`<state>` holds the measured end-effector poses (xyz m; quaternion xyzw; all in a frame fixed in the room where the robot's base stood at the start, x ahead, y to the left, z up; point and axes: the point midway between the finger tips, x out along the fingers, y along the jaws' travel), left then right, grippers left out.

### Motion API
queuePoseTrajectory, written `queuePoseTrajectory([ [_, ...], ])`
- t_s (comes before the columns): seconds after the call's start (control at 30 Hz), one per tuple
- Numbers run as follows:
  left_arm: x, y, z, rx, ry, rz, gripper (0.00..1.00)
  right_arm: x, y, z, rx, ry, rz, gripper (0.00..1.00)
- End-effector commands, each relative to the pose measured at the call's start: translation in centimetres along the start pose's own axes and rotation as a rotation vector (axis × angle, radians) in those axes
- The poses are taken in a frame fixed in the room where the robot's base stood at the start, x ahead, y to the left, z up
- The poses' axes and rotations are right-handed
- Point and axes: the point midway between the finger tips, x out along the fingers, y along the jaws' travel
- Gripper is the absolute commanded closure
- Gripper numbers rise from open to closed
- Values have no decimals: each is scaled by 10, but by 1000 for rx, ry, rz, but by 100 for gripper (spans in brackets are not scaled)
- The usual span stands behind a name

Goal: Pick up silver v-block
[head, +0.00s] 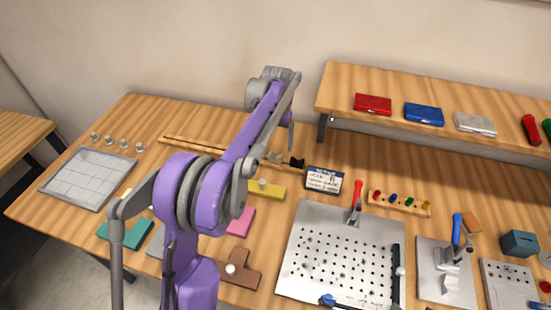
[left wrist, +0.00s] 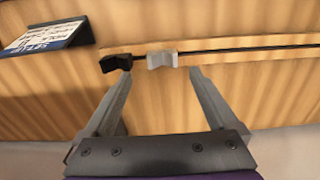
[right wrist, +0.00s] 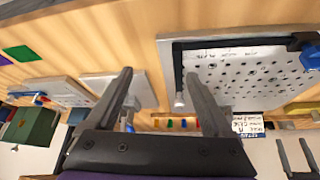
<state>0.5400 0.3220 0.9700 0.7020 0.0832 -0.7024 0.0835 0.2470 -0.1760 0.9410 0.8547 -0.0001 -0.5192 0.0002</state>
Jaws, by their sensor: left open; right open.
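The silver v-block (left wrist: 162,60) sits on a thin dark rail on the wooden strip, right beside a black block (left wrist: 116,60). In the head view the silver v-block (head: 276,157) is small, with the black block (head: 297,162) to its right. My left gripper (left wrist: 160,82) is open and empty; its fingertips point at the silver v-block, which appears between and just beyond them. In the head view my left gripper (head: 291,136) hangs above the rail, partly hidden by its arm. My right gripper (right wrist: 158,78) is open and empty, above the perforated plate's side of the table.
A label card (head: 324,180) stands close right of the black block. A yellow block (head: 266,190) lies in front of the rail. The perforated plate (head: 325,230) with a red-handled clamp is at the right. A raised shelf (head: 420,88) overhangs the back right.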

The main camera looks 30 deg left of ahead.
Motion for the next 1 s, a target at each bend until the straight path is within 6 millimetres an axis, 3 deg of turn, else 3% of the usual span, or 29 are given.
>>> queuePoseTrajectory([
  [0.33,45,-4,5,0,1,0,7,-1,0,-2,0,1,0,14],
  [0.67,51,-4,5,0,1,0,9,-1,0,-2,0,1,0,14],
  [1.0,51,-4,5,0,1,0,70,-1,0,-2,0,1,0,14],
])
